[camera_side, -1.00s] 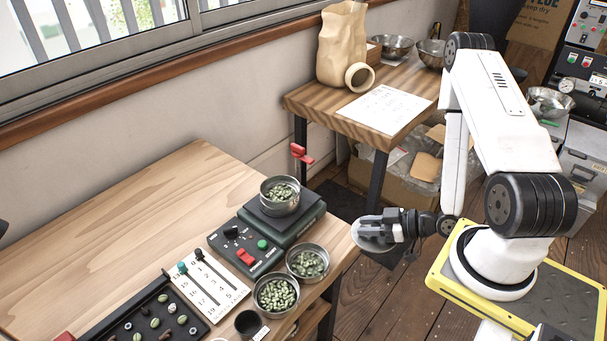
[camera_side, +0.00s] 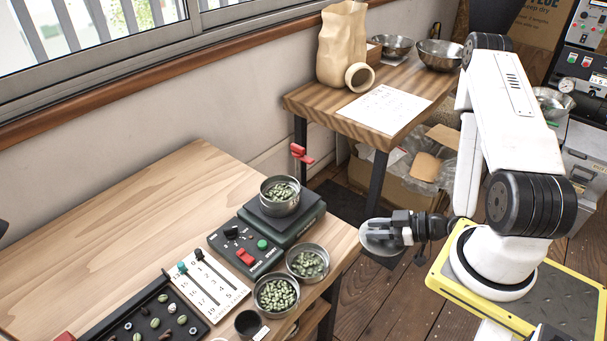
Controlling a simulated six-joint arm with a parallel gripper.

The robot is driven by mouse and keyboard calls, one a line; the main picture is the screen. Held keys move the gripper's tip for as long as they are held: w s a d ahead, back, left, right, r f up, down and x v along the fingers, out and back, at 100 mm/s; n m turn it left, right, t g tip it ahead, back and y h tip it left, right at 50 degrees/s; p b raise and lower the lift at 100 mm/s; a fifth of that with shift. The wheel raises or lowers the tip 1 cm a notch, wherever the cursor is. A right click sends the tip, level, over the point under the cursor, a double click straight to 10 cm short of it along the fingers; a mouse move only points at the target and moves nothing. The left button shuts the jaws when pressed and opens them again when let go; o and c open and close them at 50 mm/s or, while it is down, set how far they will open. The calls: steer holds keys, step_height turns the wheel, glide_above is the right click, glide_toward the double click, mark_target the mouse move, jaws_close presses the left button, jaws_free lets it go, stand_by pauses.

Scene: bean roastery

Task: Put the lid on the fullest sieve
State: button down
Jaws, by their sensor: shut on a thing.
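My gripper (camera_side: 383,235) is shut on a round metal lid (camera_side: 372,249), held in the air just off the right edge of the wooden table. Three round metal sieves hold green beans. One sieve (camera_side: 280,196) stands on the dark green scale (camera_side: 285,223). A second sieve (camera_side: 308,263) stands on the table in front of the scale, near the right edge. A third sieve (camera_side: 277,295) stands beside it, nearer the front. All three are uncovered. The third looks well filled; I cannot tell surely which holds most.
A card with sliders (camera_side: 208,283), a black tray (camera_side: 150,322) with several beans and a small dark cup (camera_side: 248,323) are on the table's front part. The table's back left (camera_side: 130,220) is clear. A second table (camera_side: 310,100) stands behind.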

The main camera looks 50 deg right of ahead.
steer(key=shift+w+f, duration=0.1)
steer(key=shift+f, duration=0.05)
steer(key=shift+w+a+f, duration=0.2)
steer(key=shift+w, duration=0.2)
steer(key=w+a+f, duration=0.4)
steer(key=w+a, duration=0.3)
steer(key=w, duration=0.2)
steer(key=w+a, duration=0.2)
steer(key=a, duration=0.5)
steer(key=w+a+r, duration=0.1)
steer(key=a, duration=0.6)
steer(key=shift+w+a+r, duration=0.15)
steer(key=shift+w+r, duration=0.1)
steer(key=shift+w, duration=0.15)
steer(key=shift+f, duration=0.15)
steer(key=shift+f, duration=2.75)
steer(key=shift+f, duration=0.6)
